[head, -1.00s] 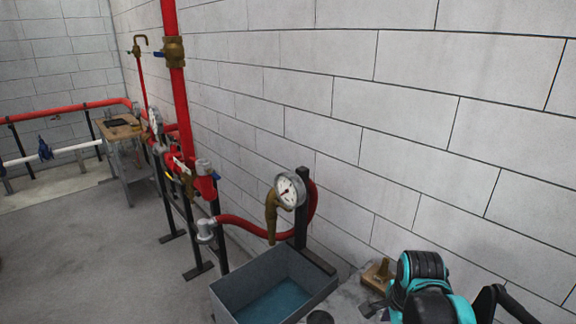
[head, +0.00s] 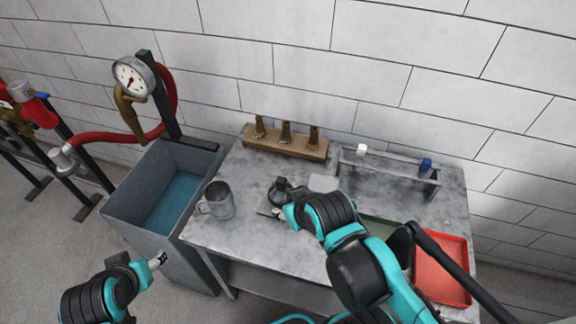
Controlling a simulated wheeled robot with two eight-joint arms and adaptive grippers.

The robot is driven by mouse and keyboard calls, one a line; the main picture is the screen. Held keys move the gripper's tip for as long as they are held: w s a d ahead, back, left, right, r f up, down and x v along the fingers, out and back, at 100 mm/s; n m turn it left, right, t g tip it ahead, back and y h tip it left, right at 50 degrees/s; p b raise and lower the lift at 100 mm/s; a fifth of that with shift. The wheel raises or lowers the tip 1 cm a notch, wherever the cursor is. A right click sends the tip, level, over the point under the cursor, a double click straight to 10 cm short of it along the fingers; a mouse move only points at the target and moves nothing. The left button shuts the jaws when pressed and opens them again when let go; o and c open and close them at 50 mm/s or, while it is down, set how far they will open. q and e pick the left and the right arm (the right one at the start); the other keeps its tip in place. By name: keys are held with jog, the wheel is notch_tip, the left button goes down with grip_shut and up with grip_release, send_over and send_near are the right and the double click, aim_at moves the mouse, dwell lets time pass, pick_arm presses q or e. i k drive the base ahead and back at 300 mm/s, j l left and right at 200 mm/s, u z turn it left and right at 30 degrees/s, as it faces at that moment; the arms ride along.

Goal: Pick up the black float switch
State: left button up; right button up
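I cannot make out the black float switch for certain. A dark rounded shape beside my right wrist may be it or part of my gripper. My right gripper (head: 278,213) is over the middle of the grey workbench (head: 250,250), above a thin dark flat piece; its fingers are small and partly hidden, so I cannot tell whether it is open. My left gripper (head: 160,260) is low at the left, in front of the grey water tank, apart from the bench. Its fingers look close together, but their state is unclear. My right arm covers part of the bench.
A metal mug (head: 218,201) stands at the bench's left. A wooden block with brass fittings (head: 286,147) and a rack (head: 390,170) stand at the back. A green tray (head: 383,231) and red tray (head: 440,268) lie right. The water tank (head: 140,213) adjoins the bench.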

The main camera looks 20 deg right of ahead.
aim_at(282, 182)
jog(key=z, duration=0.75)
